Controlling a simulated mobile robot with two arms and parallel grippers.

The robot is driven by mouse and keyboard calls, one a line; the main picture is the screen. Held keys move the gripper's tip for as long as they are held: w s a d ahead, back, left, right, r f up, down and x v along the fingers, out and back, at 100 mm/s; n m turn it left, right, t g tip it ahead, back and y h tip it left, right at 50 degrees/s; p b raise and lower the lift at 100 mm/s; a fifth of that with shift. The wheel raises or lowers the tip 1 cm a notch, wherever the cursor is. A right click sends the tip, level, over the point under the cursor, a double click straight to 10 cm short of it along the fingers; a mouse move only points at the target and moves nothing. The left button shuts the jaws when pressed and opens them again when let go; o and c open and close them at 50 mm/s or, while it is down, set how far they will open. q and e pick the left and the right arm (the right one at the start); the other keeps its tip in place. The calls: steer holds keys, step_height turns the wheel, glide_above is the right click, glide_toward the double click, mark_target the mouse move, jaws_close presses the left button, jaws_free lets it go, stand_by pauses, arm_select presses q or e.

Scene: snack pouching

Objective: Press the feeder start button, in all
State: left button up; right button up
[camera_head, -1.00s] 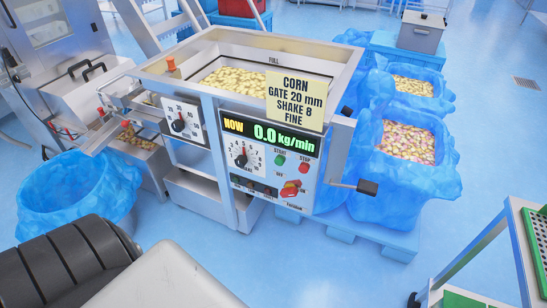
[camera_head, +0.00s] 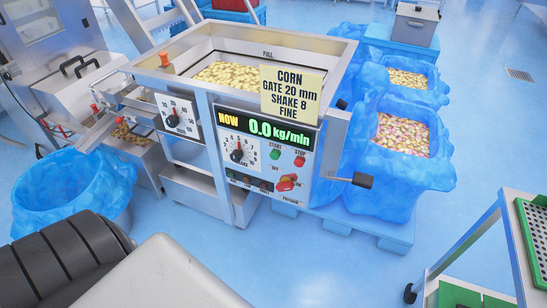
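The feeder machine (camera_head: 205,95) stands in the middle, its hopper holding yellow pieces (camera_head: 235,74). On its front panel the green start button (camera_head: 275,154) sits under the display (camera_head: 268,131), which reads NOW 0.0 kg/min. The red stop button (camera_head: 300,161) is to its right. A red rotary switch (camera_head: 287,183) is below them. A shake dial (camera_head: 238,154) is left of the buttons, and a gate dial (camera_head: 173,121) is farther left. A yellow card (camera_head: 291,95) reads CORN, GATE 20 mm, SHAKE 8, FINE. Neither gripper is in view.
Blue-lined bins (camera_head: 382,170) with pieces stand on a blue pallet at the right. An empty blue-lined bin (camera_head: 72,190) is at the left. A metal rack with green trays (camera_head: 467,296) is at the lower right. Floor between rack and feeder is clear.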

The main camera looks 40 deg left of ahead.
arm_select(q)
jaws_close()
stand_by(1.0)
